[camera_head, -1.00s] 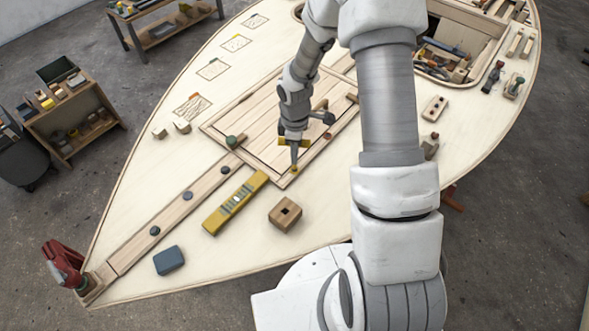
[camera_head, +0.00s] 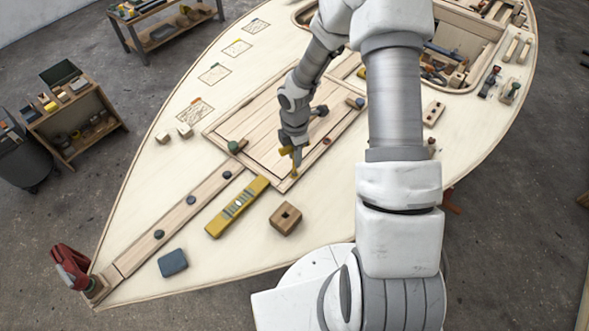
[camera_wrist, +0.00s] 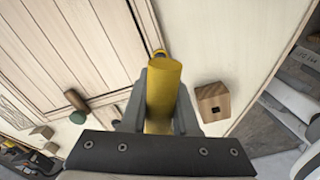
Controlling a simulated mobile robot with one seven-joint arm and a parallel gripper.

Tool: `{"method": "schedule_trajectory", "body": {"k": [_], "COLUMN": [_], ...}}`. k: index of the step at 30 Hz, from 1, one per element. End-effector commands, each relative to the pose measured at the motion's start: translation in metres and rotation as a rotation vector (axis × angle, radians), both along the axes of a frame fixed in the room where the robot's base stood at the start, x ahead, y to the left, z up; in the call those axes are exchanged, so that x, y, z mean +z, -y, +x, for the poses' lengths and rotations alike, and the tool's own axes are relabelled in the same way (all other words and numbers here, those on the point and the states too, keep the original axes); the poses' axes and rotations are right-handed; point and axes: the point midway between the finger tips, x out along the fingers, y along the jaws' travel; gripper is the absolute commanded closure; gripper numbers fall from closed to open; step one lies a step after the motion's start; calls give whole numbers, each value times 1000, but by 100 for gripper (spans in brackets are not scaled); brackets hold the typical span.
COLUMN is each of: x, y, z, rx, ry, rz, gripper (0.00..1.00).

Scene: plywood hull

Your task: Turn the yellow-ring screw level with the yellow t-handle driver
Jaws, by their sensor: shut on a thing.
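The yellow t-handle driver (camera_head: 287,151) is in my gripper (camera_head: 293,147), over the near corner of the hatch panel in the head view. In the wrist view its yellow handle (camera_wrist: 163,92) lies between the two grey fingers of my gripper (camera_wrist: 163,85), which are shut on it. The driver's shaft points down at the yellow-ring screw (camera_head: 294,174) at the panel corner. In the wrist view a small yellow part of the ring (camera_wrist: 160,52) shows past the handle's end. The screw head is hidden, so I cannot tell its angle or whether the tip is seated.
A yellow spirit level (camera_head: 237,206) and a wooden block with a square hole (camera_head: 286,218) lie near the screw. A green-ended peg (camera_head: 236,146) is at the panel's left corner. A blue-grey block (camera_head: 172,262) lies nearer the front edge. The deck between them is clear.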

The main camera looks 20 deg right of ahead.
Motion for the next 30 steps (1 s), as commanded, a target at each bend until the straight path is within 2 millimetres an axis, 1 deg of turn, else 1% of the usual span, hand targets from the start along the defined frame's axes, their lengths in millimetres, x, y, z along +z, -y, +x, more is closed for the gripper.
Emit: {"method": "schedule_trajectory", "body": {"k": [1,12,21,25,30], "x": [5,6,6,0,0], "y": [0,-1,-1,-1,-1], "z": [0,0,1,1,2], "rx": [83,724,1205,1357,1432], "ry": [-1,-1,0,1,1], "rz": [1,3,3,1,0], "gripper": [100,100,100,100,100]}}
